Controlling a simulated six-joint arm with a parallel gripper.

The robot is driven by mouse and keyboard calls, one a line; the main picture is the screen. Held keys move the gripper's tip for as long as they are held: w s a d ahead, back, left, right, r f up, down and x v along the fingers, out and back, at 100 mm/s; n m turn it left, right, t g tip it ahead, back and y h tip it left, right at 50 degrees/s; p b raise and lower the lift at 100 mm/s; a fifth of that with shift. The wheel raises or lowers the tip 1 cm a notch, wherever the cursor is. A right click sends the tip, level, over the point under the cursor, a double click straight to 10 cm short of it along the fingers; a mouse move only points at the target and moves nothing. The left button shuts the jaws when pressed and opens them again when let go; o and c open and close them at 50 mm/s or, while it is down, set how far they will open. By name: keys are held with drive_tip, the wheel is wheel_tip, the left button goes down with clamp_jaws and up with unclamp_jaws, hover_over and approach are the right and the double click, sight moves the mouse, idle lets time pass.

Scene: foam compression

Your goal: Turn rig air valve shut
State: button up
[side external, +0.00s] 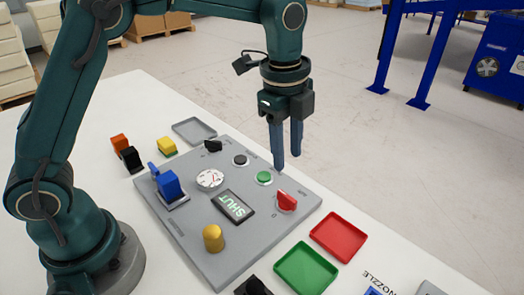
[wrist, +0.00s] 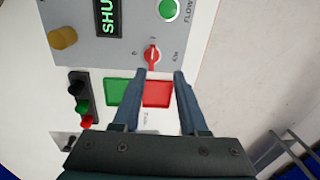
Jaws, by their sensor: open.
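A red rotary knob (side external: 287,201) sits near the right edge of the grey rig panel (side external: 190,240); I take it for the valve, but its label is too small to read surely. In the wrist view the red knob (wrist: 152,57) shows just beyond the fingertips, roughly between their lines, with small marks around its dial. My gripper (side external: 287,161) points down, open and empty, above the panel and apart from the knob. Its two fingers also show in the wrist view (wrist: 160,74). A dark display (side external: 234,207) on the panel reads "SHUT".
The panel also carries a green button (side external: 264,178), a black button (side external: 240,160), a round gauge (side external: 210,179), a brass knob (side external: 213,238) and a blue block (side external: 168,185). Red (side external: 338,237) and green (side external: 306,267) trays lie beside it. Space above the red knob is clear.

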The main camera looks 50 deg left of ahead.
drive_tip(key=g, duration=0.1)
hover_over(287, 195)
wheel_tip(287, 195, down, 5)
drive_tip(key=shift+s, duration=0.1)
drive_tip(key=shift+f, duration=2.05)
drive_tip(key=shift+c, duration=0.3)
clamp_jaws()
